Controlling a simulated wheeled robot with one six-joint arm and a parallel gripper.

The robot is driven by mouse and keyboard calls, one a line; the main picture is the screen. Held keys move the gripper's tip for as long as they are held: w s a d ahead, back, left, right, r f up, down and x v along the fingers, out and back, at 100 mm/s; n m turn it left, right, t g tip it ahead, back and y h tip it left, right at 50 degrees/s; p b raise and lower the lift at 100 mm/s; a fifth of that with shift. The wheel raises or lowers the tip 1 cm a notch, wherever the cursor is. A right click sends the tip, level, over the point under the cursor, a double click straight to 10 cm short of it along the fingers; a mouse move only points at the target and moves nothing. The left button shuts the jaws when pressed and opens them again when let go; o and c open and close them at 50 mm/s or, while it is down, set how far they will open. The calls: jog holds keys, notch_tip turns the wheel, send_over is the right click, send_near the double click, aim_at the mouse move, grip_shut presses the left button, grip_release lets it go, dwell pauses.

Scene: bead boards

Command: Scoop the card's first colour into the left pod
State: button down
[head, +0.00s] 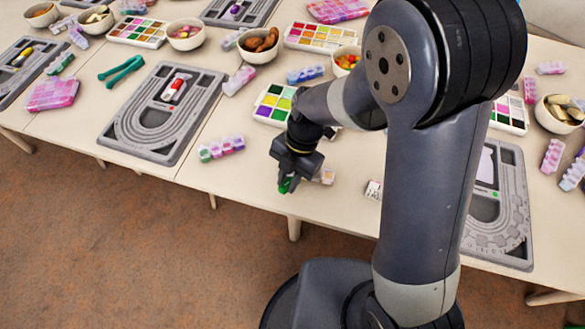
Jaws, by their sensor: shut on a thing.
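My gripper (288,180) points down over the front part of the table, left of my arm. It is shut on a small green thing (285,187), mostly hidden by the jaws; I cannot tell if it is a scoop. A bead box (272,104) with green, yellow and purple compartments lies behind the gripper, partly hidden by my arm. A small white card-like piece (374,190) with dark marks lies to the right, too small to read. A small clear container (327,176) with orange contents is just right of the gripper. I cannot tell which thing is the left pod.
A grey bead board (160,143) with a red and white item lies to the left. Another grey board (512,245) is at right, partly behind my arm. A multicoloured lidded strip (221,148) lies left of the gripper. Bowls and boxes crowd the back.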

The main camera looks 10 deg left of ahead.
jog(key=shift+s+a+f+t, duration=0.1)
jog(key=shift+s+f+t, duration=0.05)
jog(key=shift+s+t, duration=0.25)
jog(key=shift+s+a+t+h+p, duration=0.1)
jog(key=shift+s+t+h+p, duration=0.05)
jog(key=shift+t+h+p, duration=0.15)
jog(key=shift+s+r+t+h+p, duration=0.15)
jog(key=shift+r+t+p, duration=0.15)
jog(key=shift+r, duration=0.2)
jog(key=shift+s+r+t+h+p, duration=0.1)
jog(key=shift+s+r+t+p, duration=0.1)
jog(key=shift+r+p, duration=0.25)
jog(key=shift+s+r+t+h+p, duration=0.15)
jog(key=shift+r+t+p, duration=0.1)
jog(key=shift+r, duration=0.35)
